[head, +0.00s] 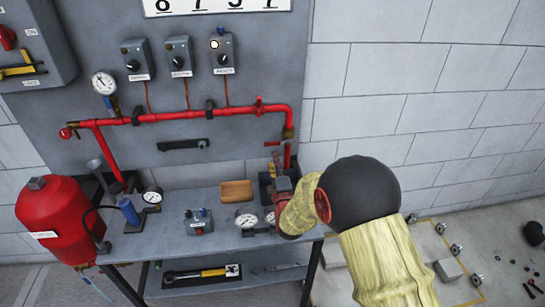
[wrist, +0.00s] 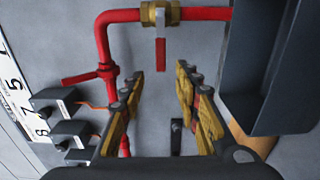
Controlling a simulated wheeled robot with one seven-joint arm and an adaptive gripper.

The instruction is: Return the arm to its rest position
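My arm (head: 380,262) reaches in from the lower right in the head view, with yellowish sleeves and a black round joint. It bends left over the right end of the workbench (head: 168,215). In the wrist view my gripper (wrist: 159,80) is open, with its two yellow-and-dark fingers spread apart and nothing held between them. Beyond the fingertips is a brass valve (wrist: 158,14) with a red handle (wrist: 160,52) on the red pipe (wrist: 102,40). The fingers look apart from the handle. In the head view the fingertips are hard to make out against red parts.
A red tank (head: 55,225) stands left of the bench. Gauges (head: 246,218) and a small grey control box (head: 199,222) are on the bench top. A dark box (wrist: 280,70) is close at right in the wrist view. The wall at right (head: 440,60) is bare.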

